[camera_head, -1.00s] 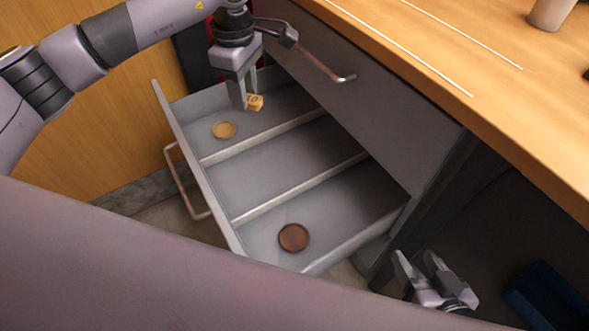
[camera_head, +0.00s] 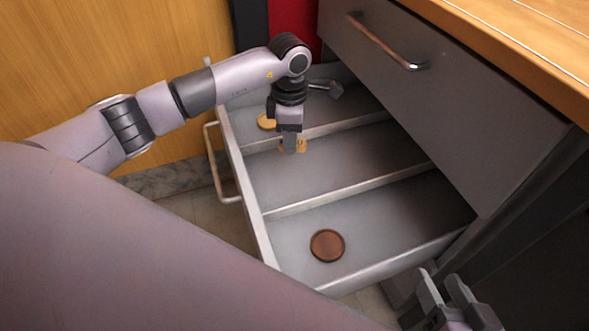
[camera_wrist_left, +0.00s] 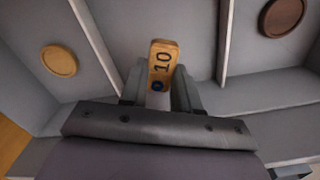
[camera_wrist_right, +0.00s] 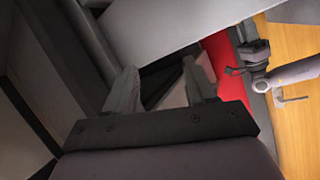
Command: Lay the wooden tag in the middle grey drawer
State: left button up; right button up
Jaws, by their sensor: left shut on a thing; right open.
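The wooden tag (camera_wrist_left: 162,66) is a small light-brown piece marked "10" with a dark spot near one end. My left gripper (camera_head: 291,148) is shut on it, pointing down. The tag also shows at the fingertips in the head view (camera_head: 301,146). The grey drawer (camera_head: 262,237) is pulled open and split by two dividers into three compartments. The left wrist view shows the tag over the middle compartment, between the dividers; its height above the floor is hard to tell. My right gripper (camera_head: 446,297) is open and empty, outside the drawer's near right corner.
A light wooden disc (camera_wrist_left: 59,61) lies in the far compartment. A dark brown disc (camera_head: 327,245) lies in the near compartment. The middle compartment is otherwise empty. A closed upper drawer with a metal handle (camera_head: 388,42) overhangs the drawer's right side, under the wooden worktop (camera_head: 560,55).

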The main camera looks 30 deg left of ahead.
aim_at(291, 175)
pick_arm(q)
notch_tip(291, 175, down, 9)
jog(key=b, duration=0.2)
jog(key=shift+f+b, duration=0.2)
jog(key=shift+b, duration=0.1)
jog(key=shift+f, duration=0.1)
jog(key=shift+f, duration=0.15)
jog(key=o, duration=1)
notch_tip(291, 175, up, 12)
jog(key=p, duration=0.3)
jog(key=shift+r+p, duration=0.25)
jog(key=shift+p, duration=0.15)
